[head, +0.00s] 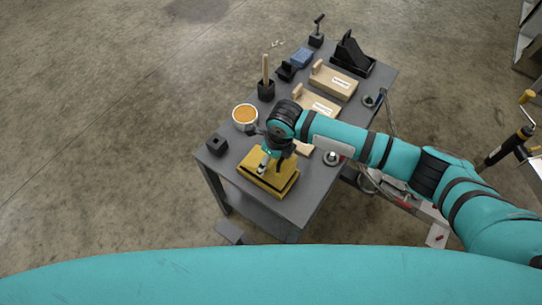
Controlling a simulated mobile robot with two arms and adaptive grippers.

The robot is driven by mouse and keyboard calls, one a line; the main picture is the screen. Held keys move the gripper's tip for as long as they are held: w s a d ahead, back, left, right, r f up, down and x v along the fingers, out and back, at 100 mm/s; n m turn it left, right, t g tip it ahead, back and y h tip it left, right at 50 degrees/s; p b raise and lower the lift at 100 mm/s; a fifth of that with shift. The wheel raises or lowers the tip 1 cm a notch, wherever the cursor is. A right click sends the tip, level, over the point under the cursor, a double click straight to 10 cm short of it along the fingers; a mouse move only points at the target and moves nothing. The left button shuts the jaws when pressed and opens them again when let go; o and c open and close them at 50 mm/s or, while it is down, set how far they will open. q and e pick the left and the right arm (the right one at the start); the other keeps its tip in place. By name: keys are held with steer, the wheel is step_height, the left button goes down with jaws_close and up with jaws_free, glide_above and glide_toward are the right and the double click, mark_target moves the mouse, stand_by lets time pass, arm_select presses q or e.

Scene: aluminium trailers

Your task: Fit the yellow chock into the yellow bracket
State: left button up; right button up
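A yellow block-like thing (284,187) lies on the near end of the grey table, with a lower base and a raised part on top. At this size I cannot separate the yellow chock from the yellow bracket in it. My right gripper (271,165) points down at the raised yellow part, with its fingers over or against it. The fingers and wrist hide part of the yellow top, and I cannot tell whether they are closed on it. My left gripper is not in view.
The grey table (217,164) also holds a black block (217,144), an orange-filled tub (245,115), a black pot (266,90), labelled wooden pieces (333,81) and a black wedge-shaped piece (349,52). Concrete floor (100,120) is open to the left.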

mark_target(271, 164)
steer(key=shift+r+p, duration=0.1)
steer(key=shift+p, duration=0.2)
stand_by(0.7)
steer(key=shift+a+f+b, duration=0.1)
steer(key=shift+f+b, duration=1.4)
steer(key=shift+f, duration=0.65)
steer(key=o, duration=1.4)
steer(key=shift+o, duration=0.8)
steer(key=r, duration=0.4)
steer(key=d+r, duration=0.1)
steer(key=r, duration=0.3)
steer(key=s+r, duration=0.1)
steer(key=r, duration=0.3)
steer(key=shift+s+d, duration=0.1)
steer(key=shift+d, duration=0.3)
